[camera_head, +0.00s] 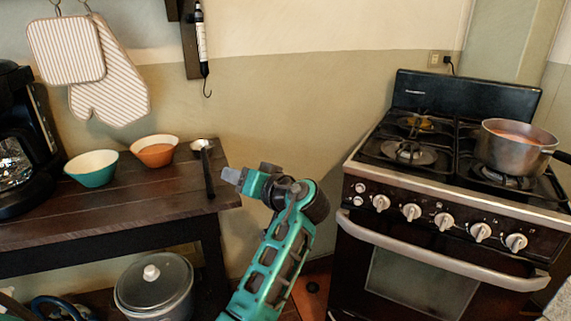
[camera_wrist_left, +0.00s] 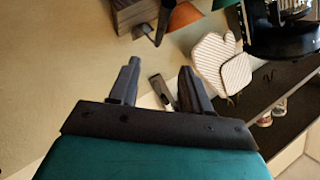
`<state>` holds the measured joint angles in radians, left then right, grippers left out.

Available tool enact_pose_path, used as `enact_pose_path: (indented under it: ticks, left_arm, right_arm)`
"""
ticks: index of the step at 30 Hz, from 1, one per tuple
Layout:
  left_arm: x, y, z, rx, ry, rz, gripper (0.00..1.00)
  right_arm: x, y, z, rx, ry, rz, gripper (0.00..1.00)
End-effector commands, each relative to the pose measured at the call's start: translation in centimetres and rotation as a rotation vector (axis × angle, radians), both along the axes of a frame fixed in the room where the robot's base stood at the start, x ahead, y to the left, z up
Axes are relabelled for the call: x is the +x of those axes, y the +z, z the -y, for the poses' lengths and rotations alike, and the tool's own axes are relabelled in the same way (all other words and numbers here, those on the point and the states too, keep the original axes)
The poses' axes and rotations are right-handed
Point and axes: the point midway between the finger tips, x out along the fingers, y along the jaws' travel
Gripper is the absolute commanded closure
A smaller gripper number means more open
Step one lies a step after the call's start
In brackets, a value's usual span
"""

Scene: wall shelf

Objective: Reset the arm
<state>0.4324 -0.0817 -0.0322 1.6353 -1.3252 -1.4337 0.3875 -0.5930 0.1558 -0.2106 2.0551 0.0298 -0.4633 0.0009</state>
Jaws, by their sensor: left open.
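My left arm, teal and black, comes up from the bottom middle in the head view. Its left gripper (camera_head: 231,176) points left, in front of the right end of the dark wooden table (camera_head: 120,200). In the left wrist view the two dark fingers of the left gripper (camera_wrist_left: 157,75) are apart, with no object held between them. A thin grey item shows behind the gap, and I cannot tell what it is. My right gripper is in neither view.
On the table are a teal bowl (camera_head: 92,176), an orange bowl (camera_head: 155,154), a dark-handled ladle (camera_head: 207,170) and a coffee maker (camera_head: 20,140). A lidded pot (camera_head: 153,290) sits below. The stove (camera_head: 440,215) with a saucepan (camera_head: 505,150) stands at right. Striped mitts (camera_head: 112,90) hang on the wall.

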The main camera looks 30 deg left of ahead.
Motion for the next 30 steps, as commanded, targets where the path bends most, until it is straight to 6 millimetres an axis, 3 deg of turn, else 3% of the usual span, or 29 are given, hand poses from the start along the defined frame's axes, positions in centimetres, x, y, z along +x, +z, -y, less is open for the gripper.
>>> enact_pose_path:
  ticks: [5, 8, 11, 16, 21, 24, 30]
  left_arm:
    - [0.0, -0.1, 0.0, -0.001, -0.004, -0.003, 0.52]
    - [0.1, -1.3, 0.2, -0.010, -0.055, -0.031, 0.52]
    - [0.1, -4.3, 1.0, -0.040, -0.183, -0.091, 0.52]
    - [-1.6, -11.7, 4.6, -0.151, -0.507, -0.199, 0.52]
    - [-6.4, -17.6, 9.8, -0.314, -0.815, -0.236, 0.52]
    - [-10.3, -19.5, 13.0, -0.430, -0.962, -0.215, 0.52]
    - [-17.4, -20.3, 17.5, -0.630, -1.125, -0.121, 0.52]
  right_arm:
    - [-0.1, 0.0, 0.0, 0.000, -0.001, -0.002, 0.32]
    - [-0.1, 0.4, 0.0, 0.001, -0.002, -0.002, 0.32]
    - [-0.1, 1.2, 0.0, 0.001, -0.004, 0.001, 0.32]
    - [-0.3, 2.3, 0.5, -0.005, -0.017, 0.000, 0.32]
    - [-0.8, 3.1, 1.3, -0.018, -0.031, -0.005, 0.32]
    - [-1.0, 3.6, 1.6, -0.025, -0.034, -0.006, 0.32]
    - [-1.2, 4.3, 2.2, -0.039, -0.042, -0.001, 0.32]
